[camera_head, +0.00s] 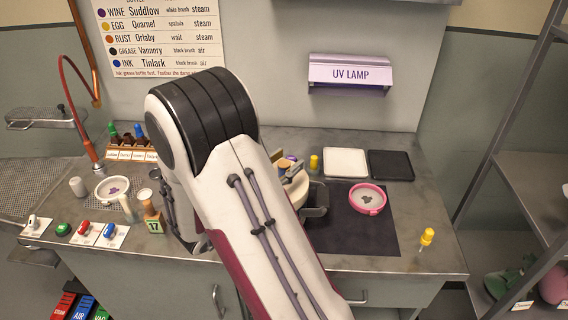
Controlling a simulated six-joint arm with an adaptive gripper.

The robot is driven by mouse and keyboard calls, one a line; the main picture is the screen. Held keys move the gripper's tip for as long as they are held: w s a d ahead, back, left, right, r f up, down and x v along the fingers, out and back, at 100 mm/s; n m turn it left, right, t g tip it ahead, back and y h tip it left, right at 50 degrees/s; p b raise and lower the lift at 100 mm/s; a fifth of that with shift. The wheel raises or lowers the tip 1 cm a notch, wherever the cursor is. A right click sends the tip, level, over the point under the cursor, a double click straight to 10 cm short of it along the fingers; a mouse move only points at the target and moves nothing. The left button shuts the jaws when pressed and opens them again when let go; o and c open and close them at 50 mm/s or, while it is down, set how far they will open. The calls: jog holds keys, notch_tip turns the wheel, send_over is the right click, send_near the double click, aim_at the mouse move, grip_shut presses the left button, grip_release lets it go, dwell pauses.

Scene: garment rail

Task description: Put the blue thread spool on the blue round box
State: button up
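I cannot make out a blue thread spool or a blue round box in the head view. A small blue item (108,231) lies on a white card at the front left of the bench; its exact kind is too small to tell. My arm crosses the middle of the view and hides part of the bench. A dark part of my gripper (316,203) shows just right of the arm, above the left edge of the black mat. Most of the gripper is hidden, so its opening and anything in it cannot be seen.
A pink-rimmed round hoop (368,209) lies on the black mat (350,236). A white tray (346,162) and a black tray (391,165) stand behind it. A yellow-topped item (427,237) stands at front right. A white bowl (113,189) and a bottle rack (131,155) are left.

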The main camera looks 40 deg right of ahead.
jog(key=s+a, duration=0.2)
jog(key=a, duration=1)
dwell(0.3)
jog(key=shift+d, duration=0.1)
jog(key=shift+w, duration=0.1)
